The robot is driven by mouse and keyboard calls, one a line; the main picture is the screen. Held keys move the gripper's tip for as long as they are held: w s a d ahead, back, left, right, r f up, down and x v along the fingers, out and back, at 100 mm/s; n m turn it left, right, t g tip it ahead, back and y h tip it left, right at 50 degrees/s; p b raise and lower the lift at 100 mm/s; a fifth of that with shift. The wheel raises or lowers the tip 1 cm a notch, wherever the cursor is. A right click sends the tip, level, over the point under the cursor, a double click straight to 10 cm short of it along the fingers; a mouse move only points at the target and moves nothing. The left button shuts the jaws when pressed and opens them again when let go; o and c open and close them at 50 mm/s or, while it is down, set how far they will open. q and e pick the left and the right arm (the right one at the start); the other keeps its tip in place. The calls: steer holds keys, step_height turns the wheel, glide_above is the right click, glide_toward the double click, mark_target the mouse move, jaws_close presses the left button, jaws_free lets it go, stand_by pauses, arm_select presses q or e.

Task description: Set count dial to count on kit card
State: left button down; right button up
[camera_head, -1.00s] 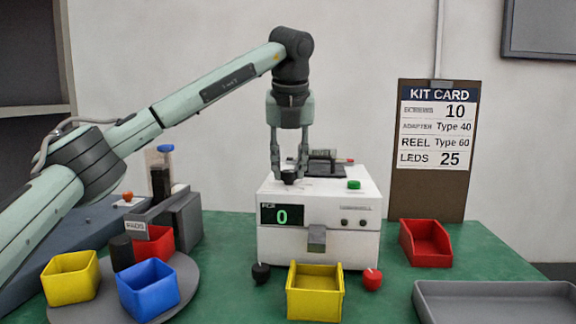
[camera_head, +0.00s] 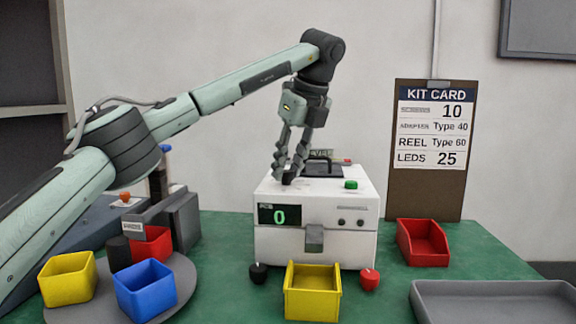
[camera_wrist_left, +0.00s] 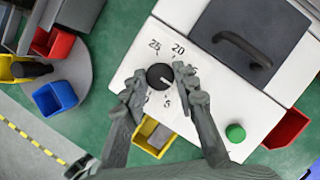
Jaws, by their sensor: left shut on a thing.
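The count dial is a black round knob (camera_wrist_left: 160,77) on top of the white counter box (camera_head: 315,243). Printed numbers around it include 25, 20 and 5; a pale mark on the knob points to the lower right in the wrist view. My left gripper (camera_head: 284,174) is tilted, its fingers on either side of the knob and shut on it; its fingertips (camera_wrist_left: 157,80) show in the wrist view. The box display (camera_head: 280,215) reads a green 0. The kit card (camera_head: 430,150) lists 10, Type 40, Type 60 and LEDs 25. My right gripper is not in view.
A green button (camera_head: 351,184) and a dark lid with a handle (camera_wrist_left: 245,50) are on the box top. A yellow bin (camera_head: 313,292) stands in front. Coloured bins stand on a grey turntable (camera_head: 180,300) at left; a red bin (camera_head: 422,243) and grey tray (camera_head: 495,300) at right.

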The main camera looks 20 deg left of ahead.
arm_select(q)
steer(key=shift+r, duration=0.1)
stand_by(0.3)
steer(key=c, duration=1.2)
jaws_free()
steer(key=v, duration=1.2)
